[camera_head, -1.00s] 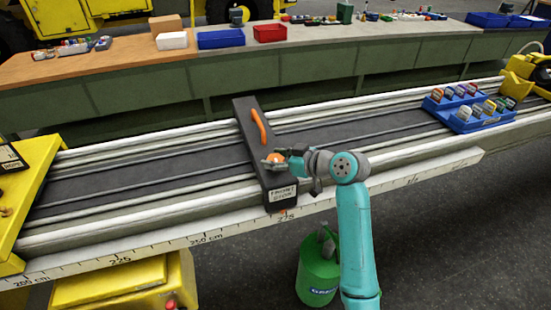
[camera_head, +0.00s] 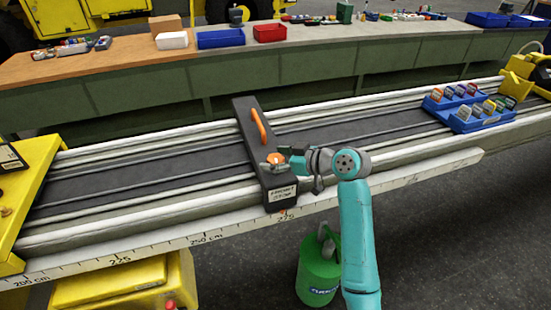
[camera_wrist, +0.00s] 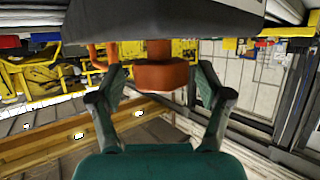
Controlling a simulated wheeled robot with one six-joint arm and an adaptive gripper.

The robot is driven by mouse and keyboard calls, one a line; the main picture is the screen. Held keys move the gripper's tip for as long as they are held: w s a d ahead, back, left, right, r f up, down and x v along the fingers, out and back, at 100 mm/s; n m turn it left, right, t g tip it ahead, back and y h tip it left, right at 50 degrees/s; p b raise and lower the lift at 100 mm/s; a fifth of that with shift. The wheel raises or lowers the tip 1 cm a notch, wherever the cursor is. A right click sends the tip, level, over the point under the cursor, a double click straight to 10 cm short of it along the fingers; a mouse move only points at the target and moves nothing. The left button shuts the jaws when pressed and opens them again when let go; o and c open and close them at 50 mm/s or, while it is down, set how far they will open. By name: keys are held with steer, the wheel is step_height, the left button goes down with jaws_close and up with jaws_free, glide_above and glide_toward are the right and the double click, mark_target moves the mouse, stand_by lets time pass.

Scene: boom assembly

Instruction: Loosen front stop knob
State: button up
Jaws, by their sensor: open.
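The front stop is a dark block (camera_head: 252,135) lying across the rail, with a long orange handle (camera_head: 259,128) on top and a label at its near end. An orange knob (camera_head: 275,158) sits on its right part. In the wrist view the orange knob (camera_wrist: 161,76) hangs on a short stem below the dark block (camera_wrist: 165,20). My gripper (camera_head: 281,157) is at the knob. In the wrist view its fingers (camera_wrist: 160,84) are open, one on each side of the knob, with visible gaps.
A blue tray of small coloured items (camera_head: 470,112) stands on the rail to the right. A yellow end block (camera_head: 35,195) is at the left. A green canister (camera_head: 318,265) stands on the floor below. A long workbench (camera_head: 300,65) runs behind.

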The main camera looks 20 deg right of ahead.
steer(key=v, duration=1.2)
stand_by(0.3)
